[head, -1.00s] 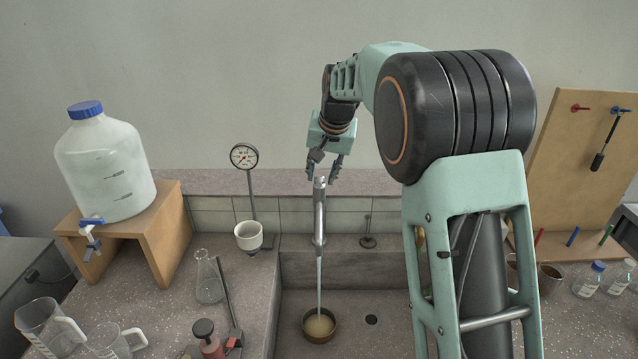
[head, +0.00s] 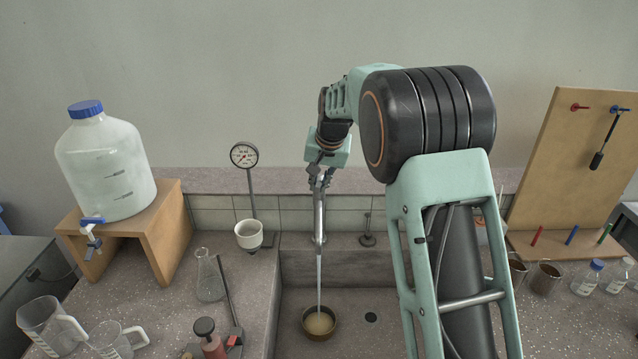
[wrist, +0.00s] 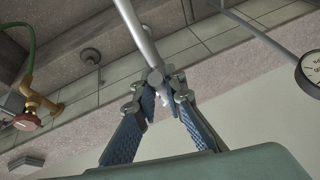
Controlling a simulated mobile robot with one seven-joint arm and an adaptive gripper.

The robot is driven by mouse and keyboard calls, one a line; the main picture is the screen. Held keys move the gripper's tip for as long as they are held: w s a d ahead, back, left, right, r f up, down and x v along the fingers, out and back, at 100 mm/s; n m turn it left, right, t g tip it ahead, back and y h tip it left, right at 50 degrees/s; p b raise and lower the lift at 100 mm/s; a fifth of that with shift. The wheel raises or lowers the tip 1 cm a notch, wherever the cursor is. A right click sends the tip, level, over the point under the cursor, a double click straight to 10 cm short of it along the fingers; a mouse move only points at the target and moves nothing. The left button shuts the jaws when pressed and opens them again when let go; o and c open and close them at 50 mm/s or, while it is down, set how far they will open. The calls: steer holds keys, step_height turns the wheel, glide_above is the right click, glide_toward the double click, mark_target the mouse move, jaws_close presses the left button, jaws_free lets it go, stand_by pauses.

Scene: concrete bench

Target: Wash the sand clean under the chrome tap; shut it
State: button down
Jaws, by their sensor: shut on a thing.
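The chrome tap (head: 319,222) stands upright behind the sink, and its pipe also shows in the wrist view (wrist: 138,32). A thin stream of water (head: 319,275) runs from it into a small brass-coloured pan (head: 305,327). Tan, cloudy contents, the sand (head: 319,322), show inside the pan on the sink floor. My gripper (head: 319,180) is above the tap, shut on its top. In the wrist view my gripper (wrist: 164,82) has its blue fingers closing in at the tap's head; the handle is mostly hidden between them.
A pressure gauge (head: 244,156) and white funnel (head: 249,235) stand left of the tap. A flask (head: 209,277) and jugs are on the left bench. A drain (head: 371,318) lies right of the pan. A brass valve with green hose (wrist: 34,98) shows in the wrist view.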

steer(key=shift+f+b, duration=0.1)
steer(key=shift+b, duration=0.25)
steer(key=shift+f+b, duration=0.25)
steer(key=shift+b, duration=0.3)
steer(key=b, duration=0.1)
steer(key=t+b, duration=0.1)
steer(key=b, duration=0.1)
steer(key=shift+s+f, duration=0.2)
steer(key=shift+f, duration=0.15)
steer(key=t+b, duration=0.1)
steer(key=b, duration=0.3)
steer(key=f+t+b, duration=0.1)
steer(key=b, duration=0.2)
steer(key=shift+s+f+b, duration=0.25)
steer(key=shift+f+b, duration=0.05)
steer(key=shift+b, duration=0.65)
steer(key=shift+t, duration=0.3)
steer(key=shift+r, duration=0.1)
steer(key=c, duration=2)
jaws_free()
